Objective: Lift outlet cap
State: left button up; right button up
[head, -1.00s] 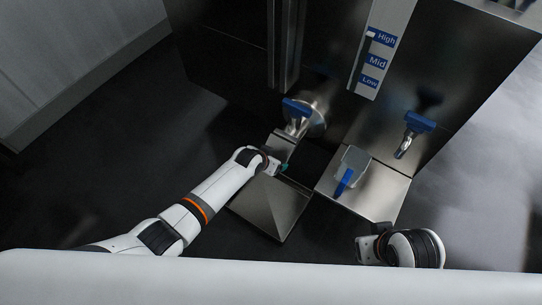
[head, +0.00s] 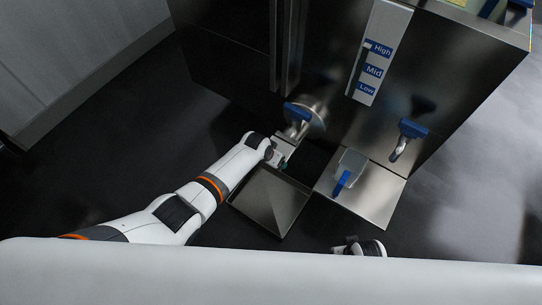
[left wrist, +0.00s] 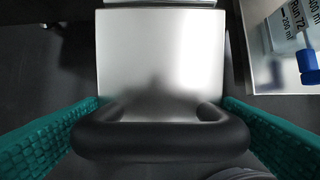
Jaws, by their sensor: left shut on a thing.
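The outlet cap is a flat silver plate (left wrist: 160,60) with a thick black loop handle (left wrist: 160,137) in the left wrist view. The teal fingers of my left gripper (left wrist: 160,140) are shut on the handle, one at each end. In the head view, my left gripper (head: 279,160) is at the silver cap (head: 284,146), just below the blue-handled outlet valve (head: 298,112). The gripper hides most of the handle there. My right arm end (head: 361,248) shows at the bottom, partly behind my white body; its fingertips are hidden.
An open metal tray (head: 258,209) lies below the gripper. A High/Mid/Low gauge (head: 377,55) is on the press. Dark floor is free at left.

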pick_arm(q)
jog(key=shift+w+d+r, duration=0.25)
jog(key=shift+w+r, duration=0.3)
jog(key=shift+r, duration=0.15)
jog(key=o, duration=1)
jog(key=shift+o, duration=0.8)
jog(key=shift+s, duration=0.1)
jog(key=shift+s+f, duration=0.1)
jog(key=shift+f, duration=0.05)
jog(key=shift+a, duration=0.1)
